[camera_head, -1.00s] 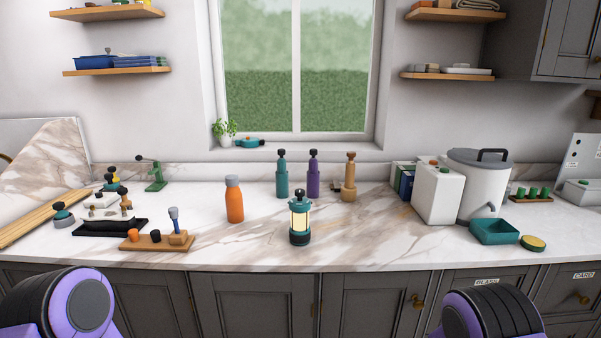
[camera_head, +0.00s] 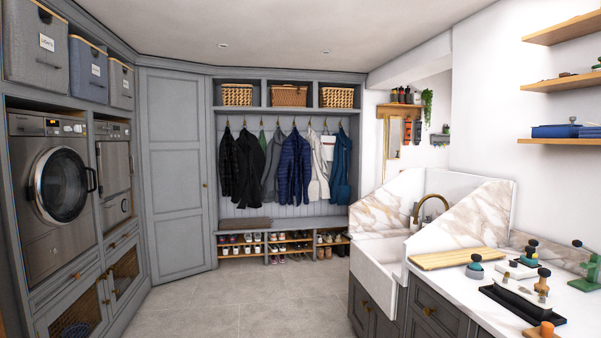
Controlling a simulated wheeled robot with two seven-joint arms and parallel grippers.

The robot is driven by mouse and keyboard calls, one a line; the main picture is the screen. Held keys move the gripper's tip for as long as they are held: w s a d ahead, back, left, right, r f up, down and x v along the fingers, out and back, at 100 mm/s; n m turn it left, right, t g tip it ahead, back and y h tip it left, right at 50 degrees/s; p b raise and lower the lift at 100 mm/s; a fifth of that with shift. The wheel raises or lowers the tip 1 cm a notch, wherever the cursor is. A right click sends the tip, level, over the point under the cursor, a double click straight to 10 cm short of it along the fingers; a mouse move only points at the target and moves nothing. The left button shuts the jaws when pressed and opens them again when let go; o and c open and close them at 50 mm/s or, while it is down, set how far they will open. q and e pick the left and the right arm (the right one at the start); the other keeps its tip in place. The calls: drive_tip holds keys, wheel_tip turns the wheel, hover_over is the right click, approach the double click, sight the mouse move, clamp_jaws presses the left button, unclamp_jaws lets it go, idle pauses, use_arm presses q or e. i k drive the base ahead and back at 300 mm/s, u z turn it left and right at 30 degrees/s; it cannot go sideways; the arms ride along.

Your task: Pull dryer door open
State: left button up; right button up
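Two grey front-loading machines are built into the left wall. The nearer machine (camera_head: 35,127) has a round dark glass door (camera_head: 62,186) in a silver ring, with a dark handle on its right side; the door is shut. The farther machine (camera_head: 112,132) is seen at a steep angle and its door also looks shut. I cannot tell from labels which one is the dryer. Neither of my grippers is in view.
Open tiled floor (camera_head: 200,300) lies ahead. Mesh-front cabinets (camera_head: 75,315) sit below the machines, and grey bins (camera_head: 85,70) above. A coat rack with a shoe bench (camera_head: 285,222) stands at the back. A sink (camera_head: 378,270) and counter (camera_head: 470,290) line the right.

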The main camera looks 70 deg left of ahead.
sight(113, 160)
drive_tip(key=u, duration=3.2)
drive_tip(key=i, duration=2.15)
drive_tip(key=z, duration=0.25)
drive_tip(key=i, duration=2.6)
drive_tip(key=u, duration=0.1)
